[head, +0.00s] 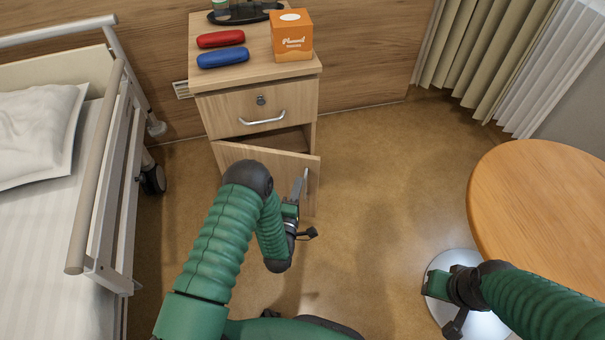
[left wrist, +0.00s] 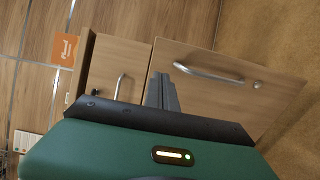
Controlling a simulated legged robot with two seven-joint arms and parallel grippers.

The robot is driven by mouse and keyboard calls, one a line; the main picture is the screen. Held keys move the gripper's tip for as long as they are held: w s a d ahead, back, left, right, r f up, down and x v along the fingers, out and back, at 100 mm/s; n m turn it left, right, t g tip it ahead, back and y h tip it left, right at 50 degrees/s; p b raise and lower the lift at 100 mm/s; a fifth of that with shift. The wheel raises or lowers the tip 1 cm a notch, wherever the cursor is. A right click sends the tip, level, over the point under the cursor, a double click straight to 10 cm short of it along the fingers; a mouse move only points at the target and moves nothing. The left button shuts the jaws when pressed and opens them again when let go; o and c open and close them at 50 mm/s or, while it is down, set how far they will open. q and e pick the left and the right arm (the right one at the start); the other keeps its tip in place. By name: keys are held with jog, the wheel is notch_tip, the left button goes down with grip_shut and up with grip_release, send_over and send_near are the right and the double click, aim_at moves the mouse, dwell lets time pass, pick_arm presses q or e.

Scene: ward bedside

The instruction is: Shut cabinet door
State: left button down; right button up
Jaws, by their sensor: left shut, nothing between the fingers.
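The bedside cabinet (head: 220,106) stands against the wall in the head view, with a closed top drawer (head: 240,112). Below it, the wooden cabinet door (head: 290,163) is ajar, with a dark gap above its top edge. The door also shows in the left wrist view (left wrist: 215,95), with its metal handle (left wrist: 208,72). My left gripper (head: 299,186) is shut and empty at the front of the door, close to its handle; I cannot tell whether it touches. My right gripper (head: 436,283) is low at the right, away from the cabinet; its fingers are unclear.
A red case (head: 220,39), a blue case (head: 222,57), an orange box (head: 292,36) and a dark tray (head: 262,14) are on the cabinet top. A bed (head: 85,215) stands left. A round table (head: 545,200) stands right. Floor between is clear.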

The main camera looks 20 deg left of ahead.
aim_at(305, 162)
pick_arm(q)
jog(key=w+b, duration=0.1)
jog(key=w, duration=0.3)
jog(key=w+b, duration=0.1)
jog(key=w, duration=0.1)
jog(key=shift+w+a+f+b, duration=0.1)
jog(key=shift+a+b, duration=0.15)
jog(key=shift+b, duration=0.05)
jog(key=shift+w, duration=0.25)
jog(key=shift+w+a, duration=0.1)
